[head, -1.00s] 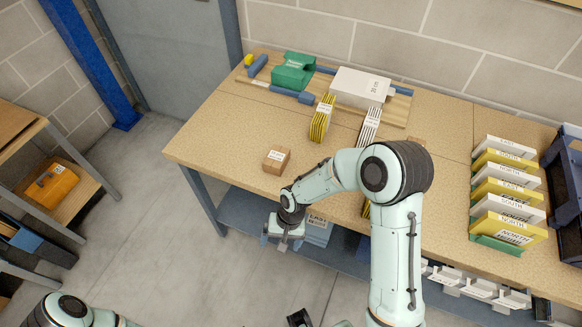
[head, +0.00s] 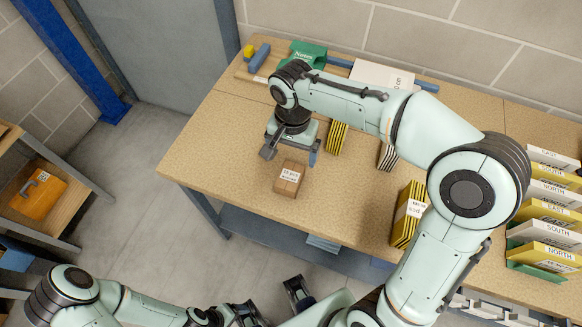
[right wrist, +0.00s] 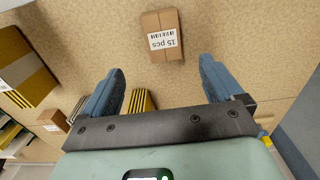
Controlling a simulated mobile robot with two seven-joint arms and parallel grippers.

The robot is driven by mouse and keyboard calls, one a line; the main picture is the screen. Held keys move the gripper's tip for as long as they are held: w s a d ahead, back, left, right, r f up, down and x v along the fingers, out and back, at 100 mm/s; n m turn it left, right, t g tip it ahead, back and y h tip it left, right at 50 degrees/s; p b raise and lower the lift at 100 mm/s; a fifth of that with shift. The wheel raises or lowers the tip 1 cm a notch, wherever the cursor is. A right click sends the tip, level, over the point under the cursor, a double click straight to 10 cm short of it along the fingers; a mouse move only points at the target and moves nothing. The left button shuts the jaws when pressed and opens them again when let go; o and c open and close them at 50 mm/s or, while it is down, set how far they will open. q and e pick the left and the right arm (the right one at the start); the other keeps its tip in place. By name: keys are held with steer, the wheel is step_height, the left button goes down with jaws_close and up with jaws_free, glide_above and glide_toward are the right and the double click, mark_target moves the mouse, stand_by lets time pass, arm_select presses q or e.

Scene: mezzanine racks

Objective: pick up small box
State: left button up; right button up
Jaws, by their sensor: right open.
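The small brown cardboard box (head: 287,182) with a white label sits on the wooden table near its front left. My right gripper (head: 290,155) is above the table just behind the box, pointing down, with its fingers spread and nothing between them. In the right wrist view the box (right wrist: 162,22), labelled "15 pcs", lies beyond the open fingertips (right wrist: 161,72), between their lines and apart from them.
Yellow-and-black striped stacks (head: 408,215) stand on the table to the right of the box. A green item (head: 305,50) and a white box (head: 380,75) are at the back. Labelled yellow and white boxes (head: 545,210) are stacked at the right. Table around the box is clear.

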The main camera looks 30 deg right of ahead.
glide_above(290, 176)
steer(key=f, duration=0.6)
steer(key=shift+s+d+f+b, duration=0.15)
steer(key=shift+s+b, duration=0.25)
steer(key=f, duration=0.6)
steer(key=shift+w+f, duration=0.2)
steer(key=shift+w, duration=0.2)
steer(key=c, duration=1.1)
